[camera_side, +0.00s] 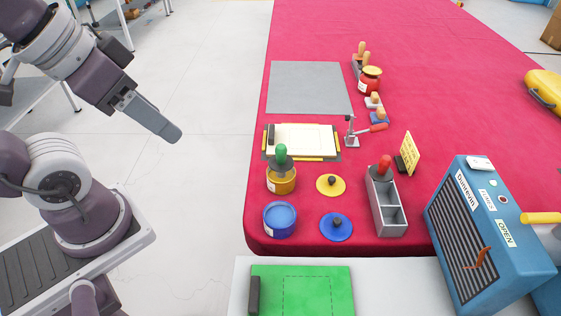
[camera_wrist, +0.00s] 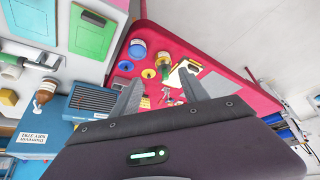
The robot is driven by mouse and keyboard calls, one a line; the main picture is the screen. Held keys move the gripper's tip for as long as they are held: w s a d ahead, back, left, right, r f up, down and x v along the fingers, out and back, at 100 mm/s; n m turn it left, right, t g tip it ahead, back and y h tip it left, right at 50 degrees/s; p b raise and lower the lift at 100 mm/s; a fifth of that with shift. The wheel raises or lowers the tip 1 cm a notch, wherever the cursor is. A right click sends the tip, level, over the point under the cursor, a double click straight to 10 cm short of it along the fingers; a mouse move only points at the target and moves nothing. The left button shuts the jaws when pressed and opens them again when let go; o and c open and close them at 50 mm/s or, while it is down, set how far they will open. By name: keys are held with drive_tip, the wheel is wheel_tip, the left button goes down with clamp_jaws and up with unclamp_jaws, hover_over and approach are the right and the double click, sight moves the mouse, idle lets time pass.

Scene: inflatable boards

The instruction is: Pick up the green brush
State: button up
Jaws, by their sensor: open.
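The green brush (camera_side: 281,153) stands upright in the yellow pot (camera_side: 281,182) near the left front of the red table, its green handle pointing up. Its lower end is hidden in the pot. In the wrist view the yellow pot (camera_wrist: 162,59) is small, between and beyond my fingers. My gripper (camera_side: 172,133) is open and empty, raised over the floor left of the table and well apart from the brush. Both fingers of my gripper (camera_wrist: 162,92) also show in the wrist view.
A blue pot (camera_side: 280,220) stands in front of the yellow pot. A yellow lid (camera_side: 330,185) and blue lid (camera_side: 337,227) lie to the right, then a grey rack (camera_side: 388,205) with a red-handled brush (camera_side: 385,165). A framed board (camera_side: 303,139) lies behind.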

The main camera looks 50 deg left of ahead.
drive_tip(key=o, duration=0.3)
